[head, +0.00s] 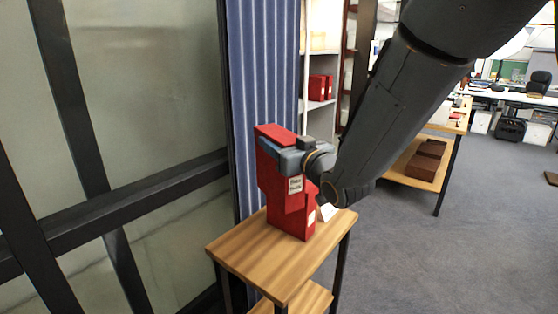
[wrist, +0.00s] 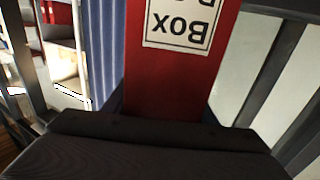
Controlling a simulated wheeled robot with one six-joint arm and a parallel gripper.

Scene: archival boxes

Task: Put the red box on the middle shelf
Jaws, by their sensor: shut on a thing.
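The red box (head: 272,170) has a white label with dark print. My gripper (head: 292,158) is shut on its upper part. In the wrist view the red box (wrist: 166,82) rises from between the dark fingers (wrist: 165,125), with the word "Box" upside down. Directly below it in the head view, another red box-like part (head: 290,221) with a white patch stands on a small wooden stand (head: 248,248). I cannot tell whether the held box touches it. A white shelf unit (head: 318,62) stands behind, with red boxes (head: 320,88) on one shelf.
A blue striped panel (head: 262,75) stands behind the stand, left of the shelf unit. A glazed partition with dark bars (head: 140,205) is close on the left. A wooden table with brown boxes (head: 425,162) stands at right. The grey carpet (head: 420,260) is open at front right.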

